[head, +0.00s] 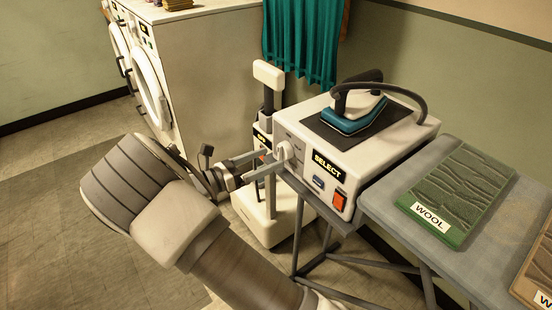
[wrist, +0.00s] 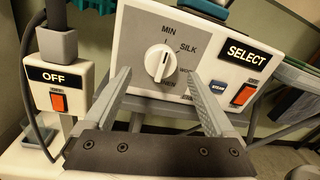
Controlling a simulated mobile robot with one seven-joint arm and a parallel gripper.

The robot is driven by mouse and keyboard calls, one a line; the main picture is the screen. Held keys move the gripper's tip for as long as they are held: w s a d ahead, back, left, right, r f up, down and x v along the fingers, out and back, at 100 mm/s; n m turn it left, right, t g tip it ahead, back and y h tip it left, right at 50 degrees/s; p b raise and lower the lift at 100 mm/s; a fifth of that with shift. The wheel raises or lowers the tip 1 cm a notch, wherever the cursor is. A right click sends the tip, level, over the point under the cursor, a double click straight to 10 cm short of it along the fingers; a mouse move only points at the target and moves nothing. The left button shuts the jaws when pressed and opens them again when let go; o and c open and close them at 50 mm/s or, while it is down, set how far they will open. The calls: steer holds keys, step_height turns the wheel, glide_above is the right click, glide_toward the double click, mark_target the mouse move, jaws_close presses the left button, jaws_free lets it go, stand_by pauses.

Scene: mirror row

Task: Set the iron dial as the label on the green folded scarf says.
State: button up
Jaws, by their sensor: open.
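The iron dial (wrist: 160,62), a round white knob with a raised ridge, is on the front panel of the white ironing unit; it also shows in the head view (head: 284,152). The panel is lettered MIN and SILK, with more words partly hidden by my right finger. The ridge stands roughly upright, slightly tilted; I cannot tell its exact setting. My gripper (head: 266,164) is open and faces the dial. In the wrist view its fingertips (wrist: 157,80) lie either side of the dial, apart from it. The green folded scarf (head: 458,191) bears a white label (head: 432,216) reading WOOL.
A SELECT sign (wrist: 248,54), a blue button (wrist: 217,87) and an orange switch (wrist: 243,94) are right of the dial. A post with an OFF sign (wrist: 54,77) stands left. A teal iron (head: 355,115) rests on top. A brown folded cloth (head: 536,272) lies at right.

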mark_target(283, 152)
steer(key=x, duration=0.3)
steer(key=shift+w+d, duration=0.1)
steer(key=shift+d, duration=0.1)
steer(key=c, duration=1.4)
